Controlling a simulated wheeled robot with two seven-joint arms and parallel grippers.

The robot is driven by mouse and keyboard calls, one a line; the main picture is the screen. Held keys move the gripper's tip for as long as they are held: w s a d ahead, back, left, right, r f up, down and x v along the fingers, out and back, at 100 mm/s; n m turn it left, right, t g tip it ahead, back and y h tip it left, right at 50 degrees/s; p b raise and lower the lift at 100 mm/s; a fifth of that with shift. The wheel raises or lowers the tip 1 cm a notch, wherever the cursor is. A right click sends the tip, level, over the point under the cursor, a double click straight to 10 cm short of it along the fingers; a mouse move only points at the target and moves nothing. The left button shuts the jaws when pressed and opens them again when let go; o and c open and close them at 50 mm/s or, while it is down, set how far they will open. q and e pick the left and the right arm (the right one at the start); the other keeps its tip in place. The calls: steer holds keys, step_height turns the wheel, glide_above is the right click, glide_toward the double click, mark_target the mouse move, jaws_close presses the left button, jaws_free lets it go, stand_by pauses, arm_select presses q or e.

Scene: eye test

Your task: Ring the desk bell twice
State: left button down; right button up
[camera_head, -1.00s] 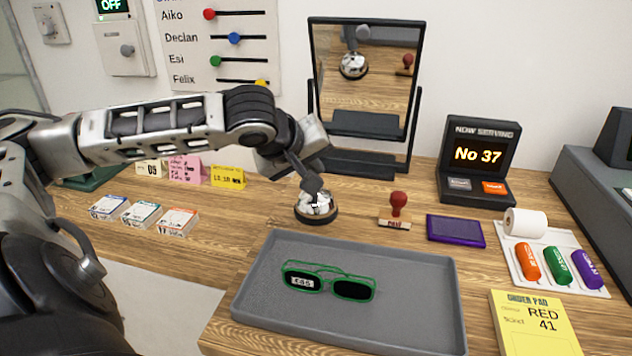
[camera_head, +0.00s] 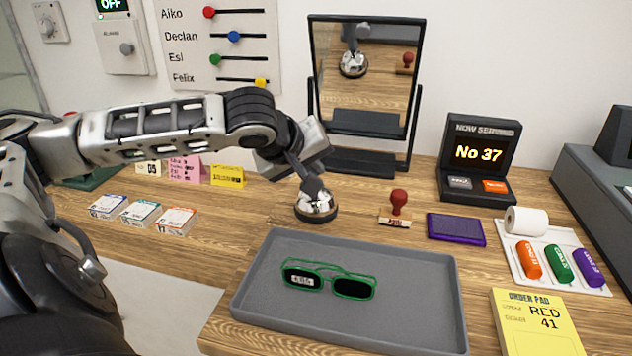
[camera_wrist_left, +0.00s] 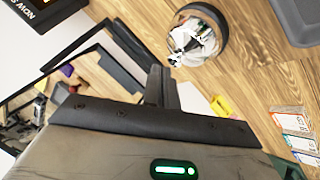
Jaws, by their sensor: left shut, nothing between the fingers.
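The desk bell (camera_head: 316,208) is a shiny silver dome on a dark round base, standing on the wooden counter behind the grey tray. My left gripper (camera_head: 312,187) is shut and empty, with its fingertips pointing down right over the bell's dome. From the head view I cannot tell whether the tips touch the dome. In the left wrist view the bell (camera_wrist_left: 197,36) lies just beyond the shut fingers (camera_wrist_left: 160,87). The mirror also reflects the bell. My right gripper is not in view.
The grey tray (camera_head: 262,262) with green-framed glasses (camera_head: 328,281) lies in front of the bell. A red-handled stamp (camera_head: 397,207) and a purple ink pad (camera_head: 455,230) are to its right. The standing mirror (camera_head: 417,108) is behind. Card stacks (camera_head: 140,213) lie to the left.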

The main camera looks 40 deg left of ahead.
arm_select(q)
steer(key=shift+f+b, duration=0.35)
steer(key=shift+f, duration=0.25)
stand_by(0.6)
steer(key=shift+r, duration=0.1)
steer(key=shift+r+p, duration=0.8)
steer(key=shift+p, duration=0.1)
step_height(320, 180, up, 5)
steer(key=p, duration=0.4)
steer(key=shift+p, duration=0.35)
stand_by(0.5)
